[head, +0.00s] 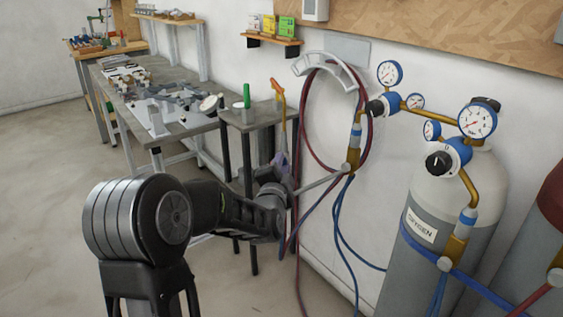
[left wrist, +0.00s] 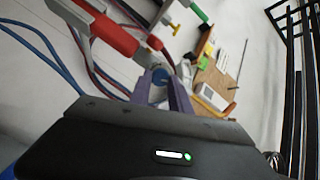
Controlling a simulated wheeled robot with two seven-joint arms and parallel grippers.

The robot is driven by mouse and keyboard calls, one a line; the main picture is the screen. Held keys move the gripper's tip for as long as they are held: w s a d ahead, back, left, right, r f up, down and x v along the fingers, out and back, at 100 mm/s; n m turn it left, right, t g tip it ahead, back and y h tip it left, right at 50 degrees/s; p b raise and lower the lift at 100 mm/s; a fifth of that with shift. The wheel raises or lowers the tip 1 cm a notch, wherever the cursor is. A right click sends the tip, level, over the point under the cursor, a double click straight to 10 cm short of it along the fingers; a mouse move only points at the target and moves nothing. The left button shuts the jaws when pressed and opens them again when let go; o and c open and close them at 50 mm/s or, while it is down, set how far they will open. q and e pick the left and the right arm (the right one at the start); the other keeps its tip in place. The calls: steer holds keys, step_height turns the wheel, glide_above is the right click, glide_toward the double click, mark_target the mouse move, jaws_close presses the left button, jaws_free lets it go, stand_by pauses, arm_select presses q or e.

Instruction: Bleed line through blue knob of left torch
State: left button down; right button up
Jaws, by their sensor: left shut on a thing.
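The torch (head: 282,118) stands upright by the wall beside the small table in the head view, with an orange top end and a yellowish stem. In the left wrist view its red handle (left wrist: 107,30) runs across the upper left. The blue knob (left wrist: 159,76) sits between the fingers of my left gripper (left wrist: 160,88), which are closed around it. In the head view my left gripper (head: 281,163) is at the lower part of the torch, and the knob is hidden there. My right gripper is not in view.
A grey oxygen cylinder (head: 405,275) with gauges (head: 477,121) stands at the right, a dark red cylinder (head: 550,215) beside it. Red and blue hoses (head: 340,235) hang near my left gripper from the wall hook (head: 326,66). A small table (head: 255,115) stands close behind.

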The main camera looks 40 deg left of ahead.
arm_select(q)
steer(key=m+p, duration=0.2)
steer(key=m, duration=0.3)
steer(key=shift+f, duration=0.1)
stand_by(0.3)
steer(key=c, duration=1.2)
jaws_free()
steer(key=v, duration=0.7)
steer(key=shift+s+d, duration=0.2)
steer(key=shift+s, duration=0.15)
